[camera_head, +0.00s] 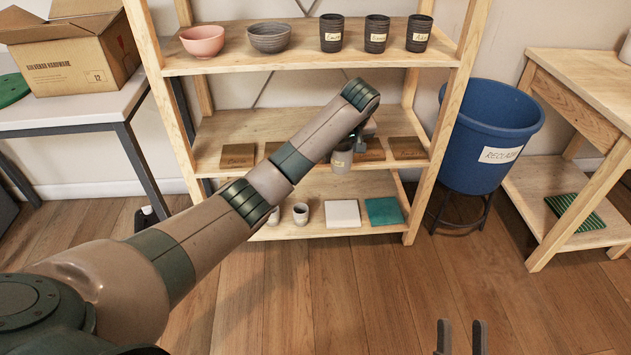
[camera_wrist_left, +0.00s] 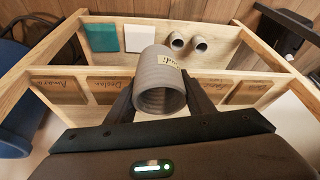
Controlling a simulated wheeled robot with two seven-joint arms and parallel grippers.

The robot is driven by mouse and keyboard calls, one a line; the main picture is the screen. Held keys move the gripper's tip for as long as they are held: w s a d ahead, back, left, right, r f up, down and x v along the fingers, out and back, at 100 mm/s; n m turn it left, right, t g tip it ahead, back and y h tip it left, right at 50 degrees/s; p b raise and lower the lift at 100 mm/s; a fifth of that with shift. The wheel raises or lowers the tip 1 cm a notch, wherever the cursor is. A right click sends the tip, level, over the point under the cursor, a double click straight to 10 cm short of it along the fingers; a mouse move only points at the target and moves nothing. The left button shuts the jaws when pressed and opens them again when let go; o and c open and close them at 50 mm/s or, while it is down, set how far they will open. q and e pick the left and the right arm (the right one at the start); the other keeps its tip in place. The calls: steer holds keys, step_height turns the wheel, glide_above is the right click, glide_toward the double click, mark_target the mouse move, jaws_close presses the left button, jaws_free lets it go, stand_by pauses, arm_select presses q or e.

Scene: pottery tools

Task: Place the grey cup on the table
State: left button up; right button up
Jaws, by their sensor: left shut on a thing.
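My left gripper (camera_wrist_left: 161,98) is shut on a grey ribbed cup (camera_wrist_left: 158,92) with a paper label. In the head view the cup (camera_head: 341,160) shows below my left wrist, in front of the middle shelf board; my arm partly hides that gripper. Whether the cup touches the shelf I cannot tell. A white-topped table (camera_head: 70,115) stands at the left and a wooden table (camera_head: 590,65) at the right. My right gripper (camera_head: 461,338) is at the bottom right, its two fingers apart with nothing between them.
The wooden shelf (camera_head: 240,66) holds a pink bowl (camera_head: 202,41), a grey bowl (camera_head: 269,37) and dark cups on top, labelled boards in the middle, small cups and tiles below. A cardboard box (camera_head: 70,55) occupies the left table. A blue bin (camera_head: 490,135) stands right of the shelf.

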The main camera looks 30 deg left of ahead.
arm_select(q)
steer(key=s+d+r+m+t+h, duration=0.1)
steer(key=s+d+r+m, duration=0.3)
steer(key=s+d+r, duration=0.45)
steer(key=s+r+m+h, duration=0.1)
steer(key=s+m, duration=0.3)
steer(key=s, duration=0.9)
steer(key=shift+s+a+r+m+h, duration=0.3)
steer(key=shift+s+r+h, duration=0.1)
steer(key=shift+h, duration=0.1)
